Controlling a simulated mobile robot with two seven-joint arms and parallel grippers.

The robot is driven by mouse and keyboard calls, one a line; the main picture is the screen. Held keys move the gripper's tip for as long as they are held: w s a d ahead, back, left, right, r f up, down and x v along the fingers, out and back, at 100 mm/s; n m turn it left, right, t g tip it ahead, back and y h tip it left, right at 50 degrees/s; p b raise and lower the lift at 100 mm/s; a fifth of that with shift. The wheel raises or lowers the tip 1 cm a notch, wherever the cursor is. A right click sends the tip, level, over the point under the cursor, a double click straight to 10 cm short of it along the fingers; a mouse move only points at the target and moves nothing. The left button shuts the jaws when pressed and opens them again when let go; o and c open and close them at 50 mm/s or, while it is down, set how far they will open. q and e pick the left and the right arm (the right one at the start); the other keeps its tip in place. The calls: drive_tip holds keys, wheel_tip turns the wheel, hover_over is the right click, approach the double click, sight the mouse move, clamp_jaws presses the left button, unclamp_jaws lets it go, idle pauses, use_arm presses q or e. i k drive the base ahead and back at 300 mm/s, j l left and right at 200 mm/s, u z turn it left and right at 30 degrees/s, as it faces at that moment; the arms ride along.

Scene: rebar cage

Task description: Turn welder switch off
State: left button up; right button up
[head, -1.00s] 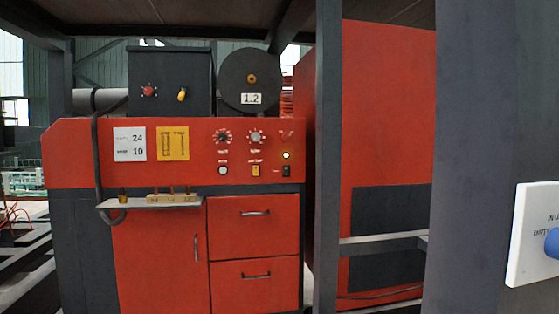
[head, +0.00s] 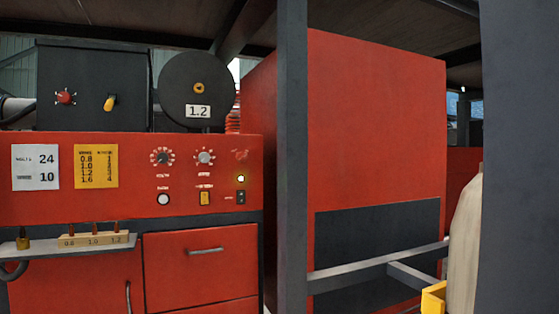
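The red and dark-grey welder (head: 120,180) stands at the left in the head view. Its front panel carries two dials, a lit yellow-white lamp (head: 241,179) at the right, and a small black switch (head: 241,197) just below the lamp. The switch's exact position is too small to tell. A yellow switch (head: 204,198) and a round white button (head: 163,199) sit to its left. Neither of my grippers is in view.
A dark post (head: 292,150) stands just right of the panel, before a large red cabinet (head: 375,130). A grey rail (head: 375,270) crosses low at the right. A small shelf (head: 40,248) with a block of tips juts out at the lower left. A dark post (head: 520,150) fills the right edge.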

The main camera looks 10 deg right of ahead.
sight(240, 156)
drive_tip(key=i+j+z, duration=0.25)
drive_tip(key=z, duration=0.25)
drive_tip(key=i+j+z, duration=0.2)
drive_tip(key=j+z, duration=0.25)
drive_tip(key=i+j+z, duration=0.1)
drive_tip(key=j+z, duration=0.4)
